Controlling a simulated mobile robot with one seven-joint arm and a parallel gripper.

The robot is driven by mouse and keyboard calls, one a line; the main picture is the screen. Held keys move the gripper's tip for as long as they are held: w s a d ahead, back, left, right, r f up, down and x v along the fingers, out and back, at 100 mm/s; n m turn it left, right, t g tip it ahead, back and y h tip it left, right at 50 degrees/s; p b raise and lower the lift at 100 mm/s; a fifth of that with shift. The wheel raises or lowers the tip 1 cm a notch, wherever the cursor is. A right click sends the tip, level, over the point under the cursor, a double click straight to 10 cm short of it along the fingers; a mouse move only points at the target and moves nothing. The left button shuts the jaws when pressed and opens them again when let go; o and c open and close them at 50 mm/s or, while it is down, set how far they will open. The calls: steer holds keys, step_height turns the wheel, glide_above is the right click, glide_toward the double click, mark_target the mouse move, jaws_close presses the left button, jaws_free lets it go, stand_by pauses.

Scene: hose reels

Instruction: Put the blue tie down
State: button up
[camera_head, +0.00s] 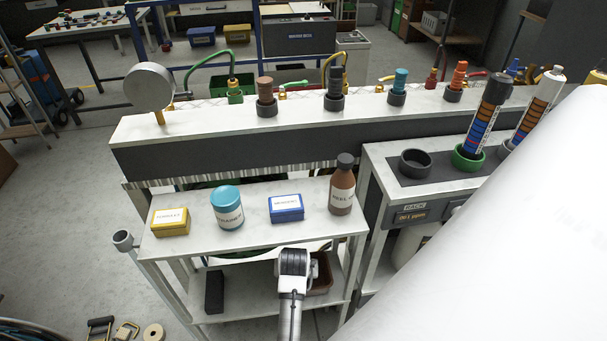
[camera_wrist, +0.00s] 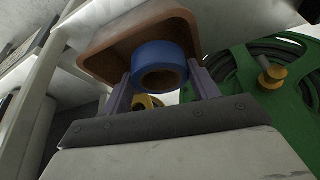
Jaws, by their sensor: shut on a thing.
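The blue tie (camera_wrist: 160,66) is a thick blue ring with a dark hole. In the wrist view it sits between the two fingers of my gripper (camera_wrist: 160,82), which is shut on it. A brown tray (camera_wrist: 108,46) is right behind the tie; whether they touch, I cannot tell. The tray also shows in the head view (camera_head: 321,284), on the lower shelf beside my arm. My fingers and the tie are hidden there.
The upper shelf (camera_head: 250,240) holds a yellow box (camera_head: 170,229), a teal jar (camera_head: 227,212), a blue box (camera_head: 287,213) and a brown bottle (camera_head: 342,190). A dark block (camera_head: 214,292) stands on the lower shelf. A green reel (camera_wrist: 245,95) is at right in the wrist view.

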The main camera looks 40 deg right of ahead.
steer(key=shift+d+r, duration=0.1)
steer(key=shift+d, duration=0.95)
step_height(320, 180, down, 2)
steer(key=shift+f, duration=0.25)
step_height(320, 180, down, 4)
steer(key=shift+r+p, duration=0.15)
steer(key=shift+p, duration=0.45)
steer(key=shift+d+f, duration=0.15)
steer(key=shift+f, duration=0.35)
steer(key=shift+f, duration=0.2)
steer(key=o, duration=1)
steer(key=shift+r, duration=0.2)
